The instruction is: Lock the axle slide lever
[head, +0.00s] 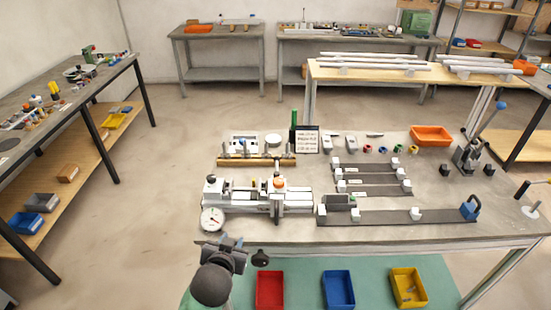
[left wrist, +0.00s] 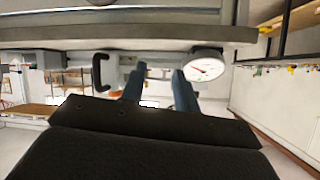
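The frame jig (head: 258,200) stands at the left part of the workbench, with pale rails and blocks. A dial gauge (head: 212,219) sits at its front left corner and also shows in the left wrist view (left wrist: 205,67). An orange knob (head: 279,183) tops a dark upright part on the jig; I cannot tell whether this is the axle slide lever. My left gripper (head: 235,246) is at the bench's front edge, just below the gauge. Its two fingers (left wrist: 158,88) are apart, with nothing seen held. A black hooked handle (left wrist: 100,72) shows beside them. My right gripper is not identifiable.
Dark strips with pale blocks (head: 390,216) lie to the right of the jig. An orange bin (head: 431,136) is at the back right. Red (head: 270,290), blue (head: 338,289) and yellow (head: 408,288) bins lie below the front edge. A black round knob (head: 260,258) is near my left gripper.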

